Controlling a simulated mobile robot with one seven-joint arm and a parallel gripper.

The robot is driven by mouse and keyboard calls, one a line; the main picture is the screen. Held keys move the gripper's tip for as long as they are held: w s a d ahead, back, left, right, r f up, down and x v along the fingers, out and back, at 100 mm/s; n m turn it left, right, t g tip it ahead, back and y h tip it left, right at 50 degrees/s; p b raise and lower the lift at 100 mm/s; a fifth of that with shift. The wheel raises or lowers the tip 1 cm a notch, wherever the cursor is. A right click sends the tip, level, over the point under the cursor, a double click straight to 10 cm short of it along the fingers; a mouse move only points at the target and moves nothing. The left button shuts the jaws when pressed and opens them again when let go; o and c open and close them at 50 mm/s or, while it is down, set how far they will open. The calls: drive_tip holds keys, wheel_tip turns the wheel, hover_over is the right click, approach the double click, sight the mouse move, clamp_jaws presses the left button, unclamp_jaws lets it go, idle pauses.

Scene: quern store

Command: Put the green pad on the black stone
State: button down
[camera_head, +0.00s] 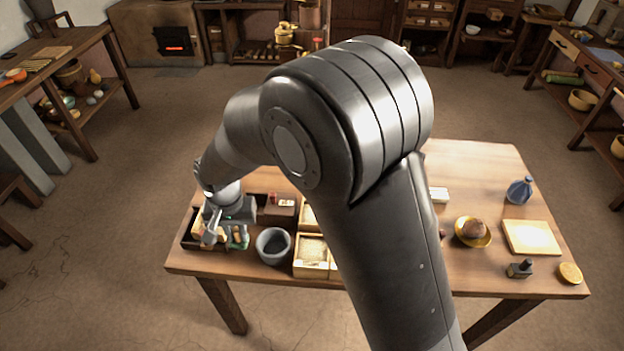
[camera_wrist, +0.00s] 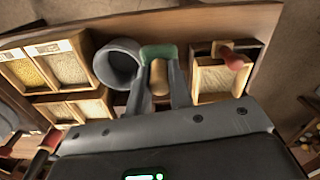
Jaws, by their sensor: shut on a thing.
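My gripper (camera_head: 227,234) is at the left end of the table, by a dark wooden tray. In the wrist view my gripper (camera_wrist: 159,78) is shut on a pale, rounded handle-like part (camera_wrist: 160,82) of the green pad (camera_wrist: 158,52). The pad's green part lies just beyond the fingertips. In the head view only a bit of the green pad (camera_head: 239,243) shows below the fingers. I cannot clearly identify the black stone. A small black block with a knob (camera_head: 520,269) stands at the table's front right. My arm hides the middle of the table.
A grey round pot (camera_head: 273,246) stands right beside the gripper, with grain boxes (camera_head: 311,270) farther right. At the right of the table are a blue bottle (camera_head: 520,190), a yellow bowl (camera_head: 473,241), a pale board (camera_head: 531,252) and a small round yellow thing (camera_head: 570,273).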

sight(236, 228)
wheel_tip(236, 228, up, 13)
drive_tip(key=w+d+m, duration=1)
drive_tip(key=w+d, duration=1.5)
drive_tip(key=w, duration=0.3)
drive_tip(key=w+d+m, duration=0.3)
drive_tip(key=d+m, duration=0.1)
drive_tip(key=d, duration=1.3)
drive_tip(key=w+d+m, duration=0.3)
drive_tip(key=d+m, duration=0.1)
drive_tip(key=d, duration=1.3)
drive_tip(key=w+a+f, duration=0.2)
drive_tip(key=a+f, duration=0.1)
drive_tip(key=f, duration=0.1)
drive_tip(key=w+a+f, duration=0.2)
drive_tip(key=f, duration=0.2)
drive_tip(key=w+a+f, duration=0.3)
drive_tip(key=f, duration=0.1)
drive_tip(key=shift+w+a, duration=0.1)
drive_tip(key=shift+a, duration=0.25)
drive_tip(key=shift+w+a+f, duration=0.1)
drive_tip(key=shift+a, duration=0.05)
drive_tip(key=shift+f, duration=2)
